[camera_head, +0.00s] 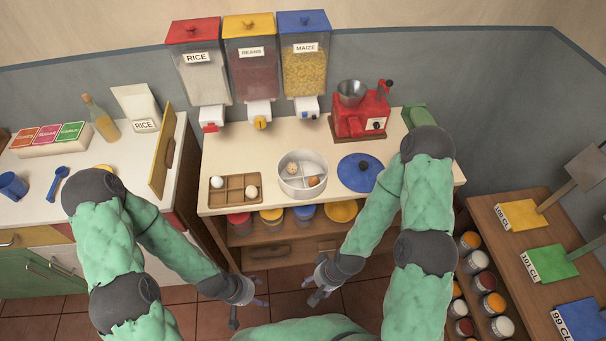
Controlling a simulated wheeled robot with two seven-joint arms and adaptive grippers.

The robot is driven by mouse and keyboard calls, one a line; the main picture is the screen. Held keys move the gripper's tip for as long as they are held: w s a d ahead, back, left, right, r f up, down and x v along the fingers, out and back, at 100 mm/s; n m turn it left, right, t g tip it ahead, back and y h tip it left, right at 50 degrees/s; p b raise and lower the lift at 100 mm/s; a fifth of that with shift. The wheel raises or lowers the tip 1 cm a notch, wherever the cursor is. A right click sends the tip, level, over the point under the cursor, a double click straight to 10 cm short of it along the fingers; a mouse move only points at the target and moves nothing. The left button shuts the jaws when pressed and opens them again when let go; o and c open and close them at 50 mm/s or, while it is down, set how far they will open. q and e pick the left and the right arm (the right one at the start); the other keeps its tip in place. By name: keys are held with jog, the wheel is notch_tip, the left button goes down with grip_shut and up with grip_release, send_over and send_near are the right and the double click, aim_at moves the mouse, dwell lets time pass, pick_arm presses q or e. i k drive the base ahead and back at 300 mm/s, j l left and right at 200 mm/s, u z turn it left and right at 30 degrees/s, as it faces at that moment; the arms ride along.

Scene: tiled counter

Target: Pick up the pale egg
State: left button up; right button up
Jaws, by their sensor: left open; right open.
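In the head view, a wooden egg tray (235,196) with compartments sits at the front left of the middle counter. It holds a white egg (216,182) at its back left and another pale egg (251,192) at its right.
A blue lid (357,172) lies right of the pot, near my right arm. A red grinder (360,115) stands behind it. Rice, beans and maize dispensers (252,75) hang at the back. Shelves with jars (490,303) are at right.

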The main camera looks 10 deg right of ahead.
aim_at(251, 192)
jog(key=z, duration=0.7)
jog(key=k+j+z, duration=0.15)
jog(key=j+z, duration=0.2)
jog(key=k+j+z, duration=0.15)
jog(key=j+z, duration=0.2)
jog(key=k+j+z, duration=0.3)
jog(key=i+j, duration=0.3)
jog(key=j, duration=0.1)
